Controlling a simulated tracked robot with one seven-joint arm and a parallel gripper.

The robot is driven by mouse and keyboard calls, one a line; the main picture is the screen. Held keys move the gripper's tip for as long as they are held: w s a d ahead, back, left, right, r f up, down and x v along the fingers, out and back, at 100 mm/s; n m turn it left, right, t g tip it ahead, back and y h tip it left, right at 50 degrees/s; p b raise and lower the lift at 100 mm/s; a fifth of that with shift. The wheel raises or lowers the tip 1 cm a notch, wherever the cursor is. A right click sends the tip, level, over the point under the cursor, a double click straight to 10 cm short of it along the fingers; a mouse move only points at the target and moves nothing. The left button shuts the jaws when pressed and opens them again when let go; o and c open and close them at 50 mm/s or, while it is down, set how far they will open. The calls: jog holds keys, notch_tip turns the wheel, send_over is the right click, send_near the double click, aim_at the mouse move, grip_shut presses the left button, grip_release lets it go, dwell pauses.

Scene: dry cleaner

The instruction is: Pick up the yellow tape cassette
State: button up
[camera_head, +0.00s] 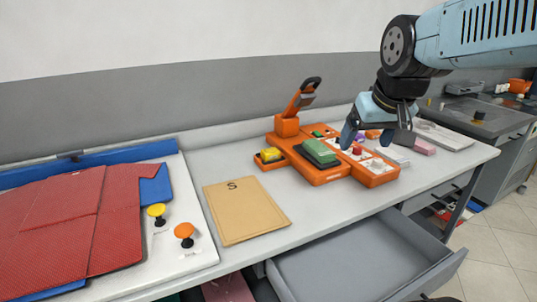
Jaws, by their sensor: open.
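The yellow tape cassette (270,154) is a small yellow piece with a dark part. It sits at the left end of the orange machine (322,178), in or on a small orange holder. My gripper (372,143) hangs above the right half of the machine, to the right of the cassette and apart from it. Its blue-grey fingers point down and are spread, with nothing seen between them. Part of the machine's right side is hidden behind the gripper.
The machine carries a green block (319,151) and an upright orange lever (302,97). A tan envelope (246,210) lies at front left. A pressing board with red cloth (70,225) and two knobs stands further left. An open grey drawer (365,262) juts out below the table.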

jog(key=shift+o, duration=1.2)
jog(key=w+a+n, duration=0.1)
jog(key=w+a, duration=0.1)
jog(key=w, duration=0.7)
jog(key=shift+a, duration=0.2)
jog(key=n+y, duration=0.2)
jog(key=n, duration=0.1)
send_over(271, 151)
jog(key=s+d, duration=0.3)
jog(key=s, duration=0.4)
notch_tip(271, 151, down, 15)
jog(key=x, duration=1.3)
jog(key=shift+w+a, duration=0.3)
jog(key=shift+a, duration=0.1)
jog(key=c, duration=1.1)
